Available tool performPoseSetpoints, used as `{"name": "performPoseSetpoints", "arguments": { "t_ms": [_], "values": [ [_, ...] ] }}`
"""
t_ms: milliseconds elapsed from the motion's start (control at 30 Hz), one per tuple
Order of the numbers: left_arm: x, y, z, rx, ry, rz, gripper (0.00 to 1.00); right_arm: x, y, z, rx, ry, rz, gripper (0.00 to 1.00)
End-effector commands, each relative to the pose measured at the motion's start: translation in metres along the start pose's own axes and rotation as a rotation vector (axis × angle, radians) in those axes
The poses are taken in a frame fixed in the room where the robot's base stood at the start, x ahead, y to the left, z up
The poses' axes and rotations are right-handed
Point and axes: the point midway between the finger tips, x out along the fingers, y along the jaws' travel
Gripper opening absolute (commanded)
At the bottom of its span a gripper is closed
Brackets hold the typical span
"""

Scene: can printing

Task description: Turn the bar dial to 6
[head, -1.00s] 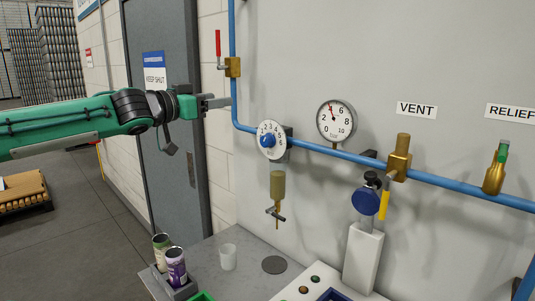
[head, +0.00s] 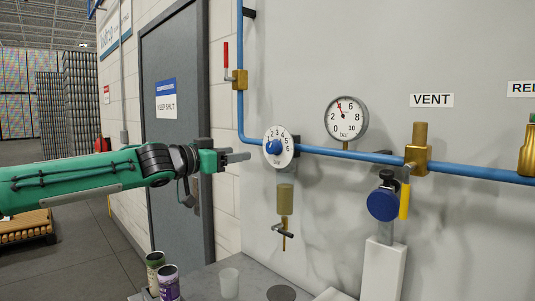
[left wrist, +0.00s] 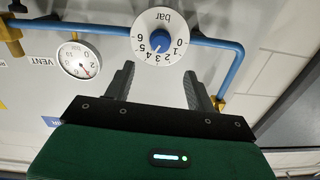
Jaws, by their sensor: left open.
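The bar dial (head: 290,157) is a white numbered disc on the blue pipe, with a blue knob (head: 273,147) at its centre. The dial also shows upside down in the left wrist view (left wrist: 143,29), with its blue knob (left wrist: 160,42) facing me. I cannot read for certain which number the knob points to. My left gripper (head: 242,156) is open and empty, left of the dial and apart from it in the head view. In the left wrist view its fingers (left wrist: 159,72) lie just below the knob, one to each side. My right gripper is not in view.
A round gauge (head: 346,118) right of the dial has its red needle near 4. A filter bowl (head: 285,199) hangs below the dial. A red-handled valve (head: 239,80) is up left, a blue round handle (head: 383,204) lower right. Cans (head: 168,283) and a cup (head: 229,283) stand below.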

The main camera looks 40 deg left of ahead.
Motion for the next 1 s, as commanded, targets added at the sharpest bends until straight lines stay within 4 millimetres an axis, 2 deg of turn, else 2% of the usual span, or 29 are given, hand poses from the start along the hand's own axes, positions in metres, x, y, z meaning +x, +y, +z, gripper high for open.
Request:
{"name": "performPoseSetpoints", "arguments": {
  "t_ms": [333, 500, 600, 1000],
  "values": [
    [0.046, 0.000, -0.002, -0.006, -0.001, 0.001, 0.56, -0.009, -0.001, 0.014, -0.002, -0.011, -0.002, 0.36],
    [0.063, 0.000, -0.003, -0.005, -0.002, 0.003, 0.56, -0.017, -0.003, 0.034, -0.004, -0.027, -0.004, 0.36],
    [0.072, -0.001, -0.002, -0.007, -0.001, 0.001, 0.56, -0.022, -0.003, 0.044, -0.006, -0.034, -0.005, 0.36],
    [0.091, 0.001, -0.001, -0.001, -0.003, 0.002, 0.56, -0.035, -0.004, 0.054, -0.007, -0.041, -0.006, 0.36]
  ]
}}
